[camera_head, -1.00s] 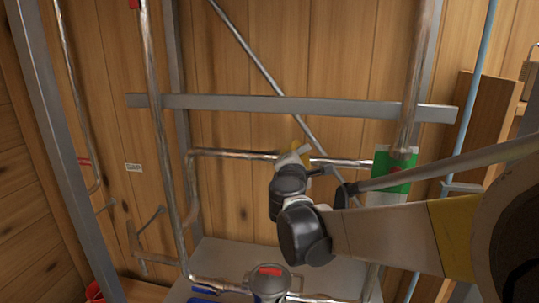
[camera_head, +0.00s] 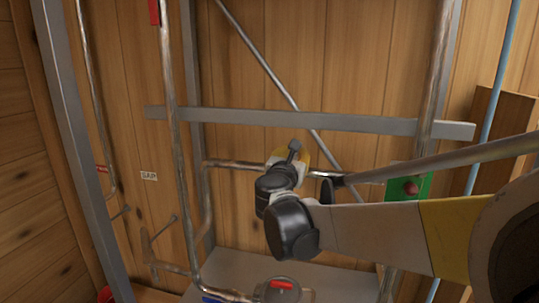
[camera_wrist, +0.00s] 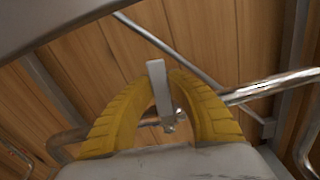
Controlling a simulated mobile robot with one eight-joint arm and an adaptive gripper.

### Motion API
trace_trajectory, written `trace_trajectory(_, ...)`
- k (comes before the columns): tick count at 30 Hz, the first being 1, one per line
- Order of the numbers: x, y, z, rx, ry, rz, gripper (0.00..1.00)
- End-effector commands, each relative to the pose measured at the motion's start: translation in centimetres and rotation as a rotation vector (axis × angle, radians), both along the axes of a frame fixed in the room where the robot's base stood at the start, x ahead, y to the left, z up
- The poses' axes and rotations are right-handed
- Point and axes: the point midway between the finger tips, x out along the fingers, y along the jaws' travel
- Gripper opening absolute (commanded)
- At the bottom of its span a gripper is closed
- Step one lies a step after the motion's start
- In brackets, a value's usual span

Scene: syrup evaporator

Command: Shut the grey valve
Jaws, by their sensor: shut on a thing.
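The grey valve (camera_wrist: 158,85) shows in the wrist view as a flat grey lever on a small metal stem, in front of a horizontal metal pipe. My gripper (camera_wrist: 163,78) has its two yellow fingers closed around the lever, one on each side. In the head view the grey valve lever (camera_head: 294,147) points up, slightly tilted, at the tip of my gripper (camera_head: 288,158). The valve's body is mostly hidden behind my gripper there.
A grey horizontal bar (camera_head: 350,122) crosses above my gripper. Metal pipes (camera_head: 173,130) run up on the left. A green plate with a red knob (camera_head: 411,187) sits to the right. A red-handled lid (camera_head: 282,284) lies below. A SAP label (camera_head: 149,176) is on the wooden wall.

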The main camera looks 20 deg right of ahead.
Motion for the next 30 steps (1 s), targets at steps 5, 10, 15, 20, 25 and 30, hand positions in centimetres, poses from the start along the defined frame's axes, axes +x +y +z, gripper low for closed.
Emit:
trace_trajectory(5,0.36,0.56,0.01,-0.066,0.045,0.001,0.0)
trace_trajectory(10,0.54,0.82,0.02,-0.101,0.068,0.001,0.0)
trace_trajectory(15,0.6,0.91,0.03,-0.115,0.078,0.001,0.0)
trace_trajectory(20,0.6,0.93,0.02,-0.117,0.079,0.001,0.0)
trace_trajectory(25,0.6,0.93,0.02,-0.117,0.079,0.001,0.0)
trace_trajectory(30,0.6,0.91,0.03,-0.116,0.078,0.001,0.41)
